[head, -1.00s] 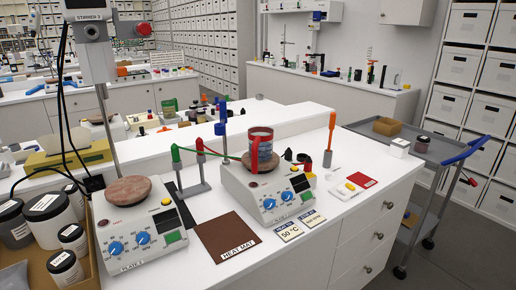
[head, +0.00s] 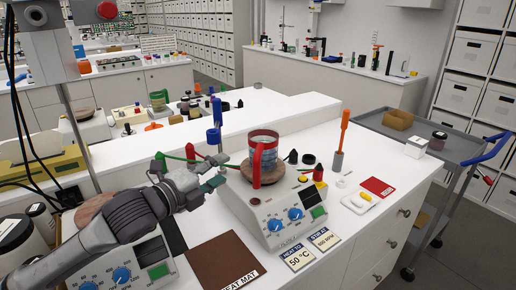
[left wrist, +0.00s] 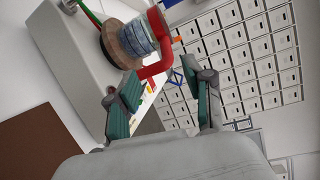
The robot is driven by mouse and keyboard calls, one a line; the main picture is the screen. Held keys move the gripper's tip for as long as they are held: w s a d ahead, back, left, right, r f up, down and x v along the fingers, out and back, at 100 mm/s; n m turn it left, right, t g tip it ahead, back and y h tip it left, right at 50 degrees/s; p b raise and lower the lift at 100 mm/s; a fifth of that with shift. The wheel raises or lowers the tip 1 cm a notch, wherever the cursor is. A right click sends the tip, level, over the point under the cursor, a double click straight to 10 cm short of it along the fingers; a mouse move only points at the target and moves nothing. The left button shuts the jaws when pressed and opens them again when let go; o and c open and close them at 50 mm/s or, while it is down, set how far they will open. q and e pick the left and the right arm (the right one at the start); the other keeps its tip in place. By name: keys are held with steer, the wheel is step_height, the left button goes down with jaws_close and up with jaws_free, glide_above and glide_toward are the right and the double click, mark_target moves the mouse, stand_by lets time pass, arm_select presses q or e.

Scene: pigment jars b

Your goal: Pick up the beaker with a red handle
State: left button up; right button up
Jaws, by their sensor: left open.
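The beaker (head: 266,143) has a red band and a red handle (head: 257,166). It stands on the round top of the right-hand hotplate (head: 273,215) in the head view. The handle faces the front. My left gripper (head: 217,182) comes in from the left and is open and empty, a little left of the beaker. In the left wrist view the beaker (left wrist: 138,37) appears beyond the fingers, and the red handle (left wrist: 163,52) reaches down near the gap between the open fingertips (left wrist: 168,90). My right gripper does not show.
A brown heat mat (head: 224,262) lies in front of my left arm. A second hotplate (head: 130,262) is partly hidden behind that arm. An orange-handled tool (head: 343,130) stands right of the beaker. Label cards (head: 298,257) lie before the hotplate.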

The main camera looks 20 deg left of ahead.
mark_target(256, 151)
arm_select(q)
steer(key=p+x, duration=0.1)
steer(key=x, duration=0.3)
steer(key=p+x, duration=0.2)
steer(key=x, duration=0.2)
steer(key=p+x, duration=0.1)
steer(key=x, duration=0.4)
steer(key=shift+s+d+r, duration=0.1)
steer(key=shift+d+r, duration=0.2)
steer(key=shift+c, duration=1.4)
jaws_close()
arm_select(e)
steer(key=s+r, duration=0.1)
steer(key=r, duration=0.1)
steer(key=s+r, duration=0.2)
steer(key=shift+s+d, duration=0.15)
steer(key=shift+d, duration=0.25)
